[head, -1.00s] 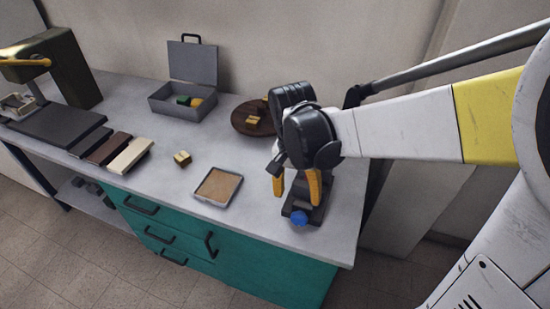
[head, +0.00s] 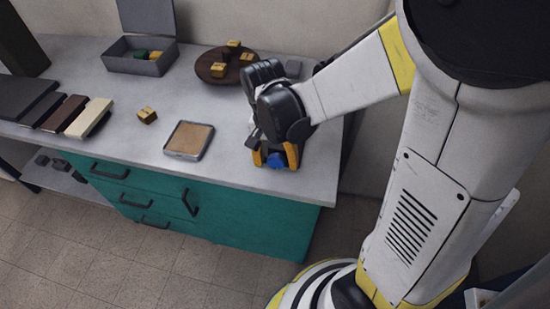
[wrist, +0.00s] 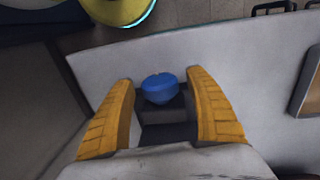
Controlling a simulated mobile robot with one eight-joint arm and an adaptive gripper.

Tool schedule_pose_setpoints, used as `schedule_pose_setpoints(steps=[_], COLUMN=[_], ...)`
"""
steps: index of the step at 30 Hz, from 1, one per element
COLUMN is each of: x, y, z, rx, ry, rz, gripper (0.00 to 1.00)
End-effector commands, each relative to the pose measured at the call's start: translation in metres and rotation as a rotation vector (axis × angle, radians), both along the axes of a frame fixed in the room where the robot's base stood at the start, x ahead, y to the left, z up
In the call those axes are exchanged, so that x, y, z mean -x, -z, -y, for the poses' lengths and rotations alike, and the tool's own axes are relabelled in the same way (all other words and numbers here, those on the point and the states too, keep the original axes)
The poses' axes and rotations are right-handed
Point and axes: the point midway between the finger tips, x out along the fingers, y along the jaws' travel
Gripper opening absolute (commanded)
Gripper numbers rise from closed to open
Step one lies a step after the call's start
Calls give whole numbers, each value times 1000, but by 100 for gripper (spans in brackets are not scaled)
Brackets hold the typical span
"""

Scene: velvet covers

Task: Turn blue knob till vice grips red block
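The blue knob (head: 276,160) sits on the front end of the dark vice (wrist: 165,132), near the front edge of the grey workbench. My gripper (head: 275,155) points down over it with its orange fingers spread. In the wrist view the blue knob (wrist: 160,88) lies between the two fingertips (wrist: 160,90), with a gap on each side. The fingers are not touching it. The red block is not visible; my gripper hides most of the vice in the head view, and I cannot see what is between its jaws.
A square tray (head: 204,142) lies left of my gripper, with a wooden block (head: 147,115) beyond it. A round dark board (head: 206,72) with several blocks and an open grey case (head: 117,62) stand behind. The bench's front edge (head: 230,186) is close to the knob.

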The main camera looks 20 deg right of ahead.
Motion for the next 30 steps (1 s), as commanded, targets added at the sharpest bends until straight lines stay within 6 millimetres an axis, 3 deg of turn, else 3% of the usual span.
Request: schedule_pose_setpoints(steps=[1, 5, 6, 17, 30], x=[0, 0, 0, 1, 1], y=[0, 0, 0, -1, 1], z=[0, 0, 0, 1, 2], rx=[0, 0, 0, -48, -294], ry=[0, 0, 0, 3, 6], rz=[0, 0, 0, 35, 216], gripper=[53, 14, 11, 11, 11])
